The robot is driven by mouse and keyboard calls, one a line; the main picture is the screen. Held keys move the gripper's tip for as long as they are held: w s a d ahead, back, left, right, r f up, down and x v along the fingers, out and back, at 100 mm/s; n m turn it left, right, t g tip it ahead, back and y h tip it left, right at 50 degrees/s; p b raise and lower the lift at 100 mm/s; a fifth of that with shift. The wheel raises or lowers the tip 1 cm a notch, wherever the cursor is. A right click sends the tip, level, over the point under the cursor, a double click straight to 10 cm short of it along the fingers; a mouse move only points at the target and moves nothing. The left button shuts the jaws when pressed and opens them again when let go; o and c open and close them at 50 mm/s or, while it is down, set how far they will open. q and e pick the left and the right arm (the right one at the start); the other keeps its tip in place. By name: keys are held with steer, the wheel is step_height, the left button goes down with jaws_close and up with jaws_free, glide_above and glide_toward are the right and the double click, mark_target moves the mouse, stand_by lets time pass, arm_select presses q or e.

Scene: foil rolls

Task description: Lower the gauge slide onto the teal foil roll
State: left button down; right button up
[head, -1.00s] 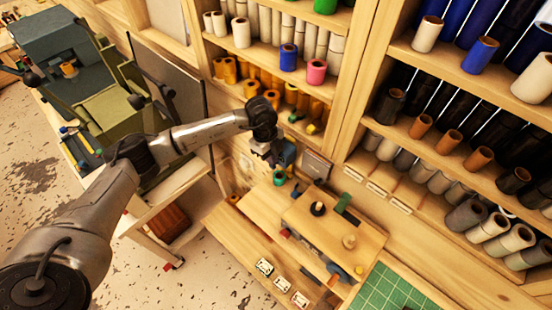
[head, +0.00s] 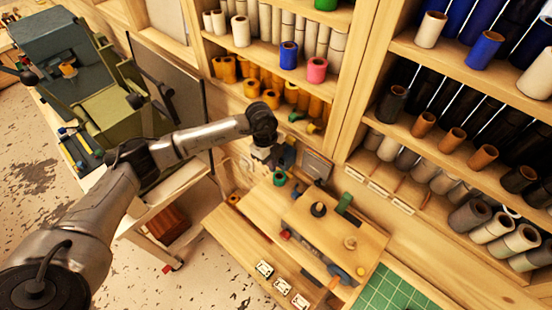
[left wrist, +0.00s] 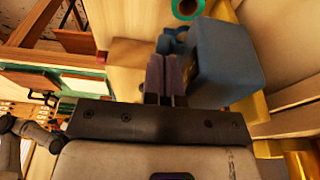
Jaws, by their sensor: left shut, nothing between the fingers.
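The teal foil roll (head: 279,178) stands on the wooden bench in the head view, just below a blue-grey gauge (head: 286,156). In the left wrist view the roll (left wrist: 187,8) shows at the top edge, with its open end facing the camera. The blue gauge block (left wrist: 228,60) is right of my fingers there, and a smaller blue part sticks out from its upper left. I cannot tell which part is the slide. My left gripper (head: 267,168) is just left of the gauge. Its fingers (left wrist: 166,75) are shut and empty, close beside the blue block. My right gripper is not in view.
A wooden stand (head: 325,228) with a black knob and a green piece is right of the roll. Shelves of yellow rolls (head: 262,98) rise behind. A green cutting mat (head: 385,290) lies at the lower right. Bare bench (head: 228,228) shows at the left.

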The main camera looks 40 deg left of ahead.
arm_select(q)
steer(key=shift+s+a+r+p, duration=0.1)
steer(key=shift+s+r+p, duration=0.4)
steer(key=shift+s+p, duration=0.35)
steer(key=shift+s+d+r+p, duration=0.1)
steer(key=shift+s+r+p, duration=0.45)
steer(key=shift+s+p, duration=0.25)
steer(key=shift+s+a+r+p, duration=0.1)
steer(key=shift+s+r+p, duration=0.4)
steer(key=shift+s+p, duration=0.35)
